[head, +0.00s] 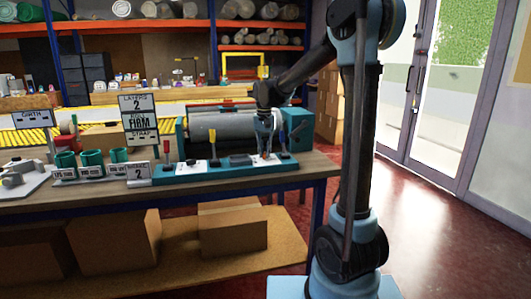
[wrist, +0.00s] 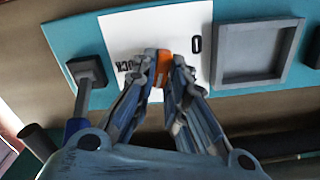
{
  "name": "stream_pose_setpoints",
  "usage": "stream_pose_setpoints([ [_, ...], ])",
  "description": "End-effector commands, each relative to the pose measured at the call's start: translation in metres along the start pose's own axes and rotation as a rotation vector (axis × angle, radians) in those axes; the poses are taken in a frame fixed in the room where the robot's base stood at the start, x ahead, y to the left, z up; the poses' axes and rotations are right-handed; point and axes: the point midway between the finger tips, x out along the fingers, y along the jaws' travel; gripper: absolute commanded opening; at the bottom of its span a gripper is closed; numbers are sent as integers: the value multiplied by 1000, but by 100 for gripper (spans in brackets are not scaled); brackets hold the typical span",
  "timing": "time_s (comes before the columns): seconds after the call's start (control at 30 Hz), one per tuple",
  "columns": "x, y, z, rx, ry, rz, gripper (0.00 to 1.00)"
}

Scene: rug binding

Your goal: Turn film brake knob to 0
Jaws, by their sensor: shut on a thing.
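The film brake knob, seen as an orange piece (wrist: 163,60), stands on a white plate (wrist: 125,35) of the teal control panel (wrist: 62,40). The plate carries a black "0" to the right of the knob and partly hidden lettering to its left. My gripper (wrist: 163,78) is shut on the knob, with a finger on each side of it. The fingers hide much of the knob, so its exact pointing is hard to tell. In the head view my gripper (head: 264,152) reaches down to the right part of the panel (head: 190,174).
In the wrist view a dark lever (wrist: 85,72) stands left of the knob and a grey square recess (wrist: 257,52) lies to its right. A red lever (head: 167,152) and yellow lever (head: 213,145) stand on the panel. A grey roller (head: 215,125) lies behind; signs (head: 137,120) stand left.

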Motion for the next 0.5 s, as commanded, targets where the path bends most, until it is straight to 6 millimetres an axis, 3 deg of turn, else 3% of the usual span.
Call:
stream_pose_setpoints([
  [0.5, 0, -3, -1, -488, 4, 0, 0],
])
